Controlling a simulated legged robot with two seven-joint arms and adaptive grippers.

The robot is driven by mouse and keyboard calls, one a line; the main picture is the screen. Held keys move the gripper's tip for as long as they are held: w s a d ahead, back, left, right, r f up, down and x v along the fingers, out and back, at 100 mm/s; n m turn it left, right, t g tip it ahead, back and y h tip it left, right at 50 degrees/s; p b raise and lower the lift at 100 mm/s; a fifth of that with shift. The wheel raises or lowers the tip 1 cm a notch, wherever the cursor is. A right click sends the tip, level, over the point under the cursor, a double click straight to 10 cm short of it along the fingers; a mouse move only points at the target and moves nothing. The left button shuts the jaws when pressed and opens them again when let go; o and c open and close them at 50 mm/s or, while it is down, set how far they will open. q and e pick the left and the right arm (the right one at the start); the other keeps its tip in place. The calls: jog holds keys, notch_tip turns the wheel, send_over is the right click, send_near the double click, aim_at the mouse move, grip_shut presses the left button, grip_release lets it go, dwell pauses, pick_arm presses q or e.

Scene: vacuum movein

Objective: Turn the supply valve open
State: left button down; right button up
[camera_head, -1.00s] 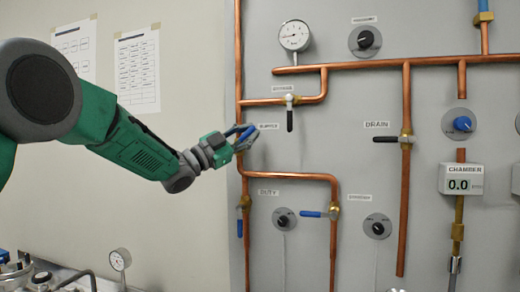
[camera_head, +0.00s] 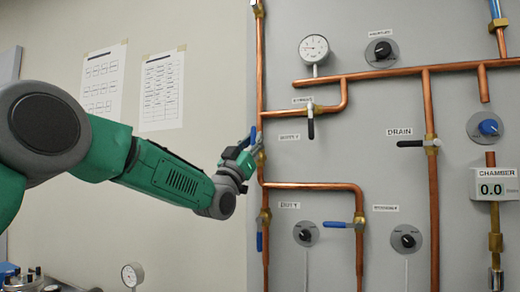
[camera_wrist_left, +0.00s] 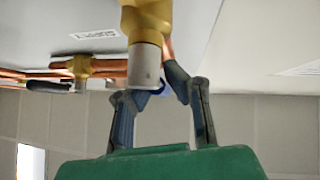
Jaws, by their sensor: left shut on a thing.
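The supply valve sits on the left vertical copper pipe, beside the SUPPLY label (camera_head: 289,137). Its blue lever (camera_head: 253,136) stands near upright at my left gripper (camera_head: 254,148), which largely hides the valve body. My left gripper is shut on this lever. In the left wrist view, the brass valve body (camera_wrist_left: 147,18) fills the top middle, and a bit of blue shows between the fingers of my left gripper (camera_wrist_left: 162,92). My right gripper is not in view.
A black-handled valve (camera_head: 310,122), the DRAIN valve (camera_head: 411,143) and two lower blue-handled levers (camera_head: 335,224) (camera_head: 259,241) are on nearby pipes. A gauge (camera_head: 314,48) is above. Open wall with paper sheets (camera_head: 162,88) lies to the left.

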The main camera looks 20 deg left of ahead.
pick_arm(q)
jog(key=shift+f+n+t+y, duration=0.2)
jog(key=shift+n+t+y, duration=0.1)
jog(key=shift+n+y, duration=0.35)
jog(key=c, duration=1.6)
grip_release()
jog(key=shift+s+r, duration=0.15)
jog(key=shift+o, duration=0.2)
jog(key=shift+s+a+r, duration=0.15)
jog(key=shift+s, duration=0.05)
jog(key=shift+w+f, duration=0.15)
jog(key=shift+f, duration=0.25)
jog(key=v, duration=1.1)
jog(key=shift+s+a, duration=0.2)
jog(key=shift+s, duration=0.25)
